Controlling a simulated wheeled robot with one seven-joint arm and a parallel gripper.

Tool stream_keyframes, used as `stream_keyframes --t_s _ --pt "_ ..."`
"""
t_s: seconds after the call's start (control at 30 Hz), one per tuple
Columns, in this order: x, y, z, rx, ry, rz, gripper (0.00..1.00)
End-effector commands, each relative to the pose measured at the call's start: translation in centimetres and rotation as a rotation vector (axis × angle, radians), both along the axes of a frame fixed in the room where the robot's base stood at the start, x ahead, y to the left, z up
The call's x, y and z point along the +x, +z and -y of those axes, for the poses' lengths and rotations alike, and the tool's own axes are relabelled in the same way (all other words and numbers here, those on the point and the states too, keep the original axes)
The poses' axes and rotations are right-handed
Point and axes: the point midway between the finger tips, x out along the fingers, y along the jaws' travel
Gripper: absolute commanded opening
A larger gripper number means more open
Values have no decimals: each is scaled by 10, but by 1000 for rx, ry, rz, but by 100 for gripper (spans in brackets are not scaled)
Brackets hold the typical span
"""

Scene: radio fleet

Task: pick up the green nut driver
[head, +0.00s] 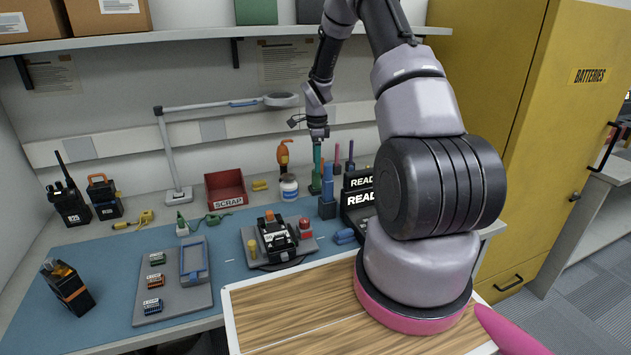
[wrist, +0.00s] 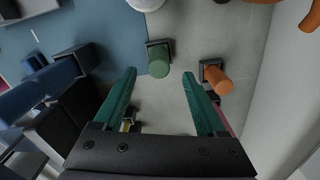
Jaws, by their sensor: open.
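The green nut driver (wrist: 157,62) shows in the wrist view end-on, as a short green cylinder standing at a square dark holder. My gripper (wrist: 159,75) is open, its two teal fingers spread with the driver's end in the gap between their tips as seen from the wrist. I cannot tell how far below the tips it is. In the head view my gripper (head: 316,172) points down at the back of the bench; green fingers and green driver overlap there and are hard to tell apart.
An orange driver (wrist: 217,79) stands close to the right finger in the wrist view. In the head view a white jar (head: 289,188), a red scrap bin (head: 225,190) and the READY sign (head: 359,198) stand nearby.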

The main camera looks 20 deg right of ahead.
Motion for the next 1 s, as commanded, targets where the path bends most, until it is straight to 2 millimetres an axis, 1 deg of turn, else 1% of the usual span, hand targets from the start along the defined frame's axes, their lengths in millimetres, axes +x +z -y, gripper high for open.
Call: stream_keyframes --t_s 0.17,0.3,0.43,0.53,0.73,0.77,0.8,0.87,0.9,0.93,1.0 --pt "-1 -14 0 0 0 -1 74" --pt "-1 -37 -2 2 -1 -3 74" --pt "-1 -52 -2 0 0 -1 74" --pt "0 -56 -2 1 0 1 74" --pt "0 -56 -2 0 0 1 74" --pt "0 -56 -2 0 0 1 62" --pt "0 -56 -2 0 0 1 47" --pt "0 -56 -2 0 0 1 24" --pt "0 -56 -2 0 0 1 9" --pt "0 -56 -2 0 0 1 0" --pt "0 -56 -2 0 0 1 0"
